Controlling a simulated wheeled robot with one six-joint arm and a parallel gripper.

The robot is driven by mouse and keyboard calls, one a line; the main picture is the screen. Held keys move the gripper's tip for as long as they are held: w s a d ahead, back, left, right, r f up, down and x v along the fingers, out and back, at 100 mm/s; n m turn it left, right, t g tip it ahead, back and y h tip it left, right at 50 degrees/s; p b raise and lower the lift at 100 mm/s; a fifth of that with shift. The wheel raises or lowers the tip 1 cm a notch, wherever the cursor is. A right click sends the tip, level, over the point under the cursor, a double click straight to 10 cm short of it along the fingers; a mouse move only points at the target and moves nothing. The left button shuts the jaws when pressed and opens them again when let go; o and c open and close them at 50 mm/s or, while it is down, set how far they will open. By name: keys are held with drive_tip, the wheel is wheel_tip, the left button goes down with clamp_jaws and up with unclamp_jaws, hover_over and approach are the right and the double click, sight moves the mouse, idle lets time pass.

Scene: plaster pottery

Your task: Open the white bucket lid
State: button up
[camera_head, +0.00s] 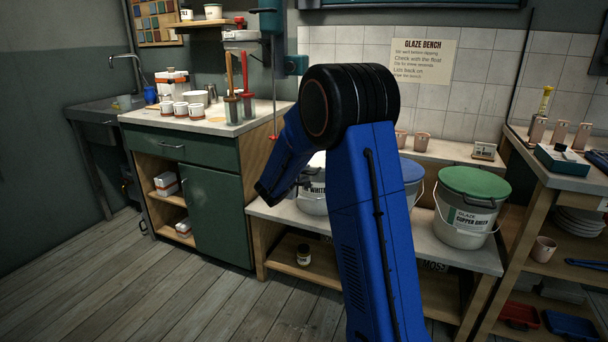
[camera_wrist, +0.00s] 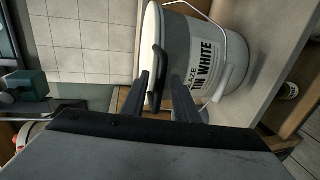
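The white bucket (camera_wrist: 212,55), labelled "TIN WHITE", lies sideways in the tilted wrist view. Its white lid (camera_wrist: 151,22) is on it, at the left end in that view, with a dark handle (camera_wrist: 155,68) on the lid's edge. In the head view the white bucket (camera_head: 312,205) is mostly hidden behind my blue arm. My gripper (camera_wrist: 163,82) is open, its two dark fingers apart with the lower part of the handle appearing between them. I cannot tell whether either finger touches it.
The bucket stands on a low bench (camera_head: 265,210) below white tiles. A blue-lidded bucket (camera_head: 411,180) is behind my arm, and a green-lidded bucket (camera_head: 470,205) stands farther right. A green cabinet (camera_head: 222,205) is at the left. The floor (camera_head: 150,290) in front is clear.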

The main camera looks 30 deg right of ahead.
clamp_jaws()
drive_tip(key=shift+r, duration=0.1)
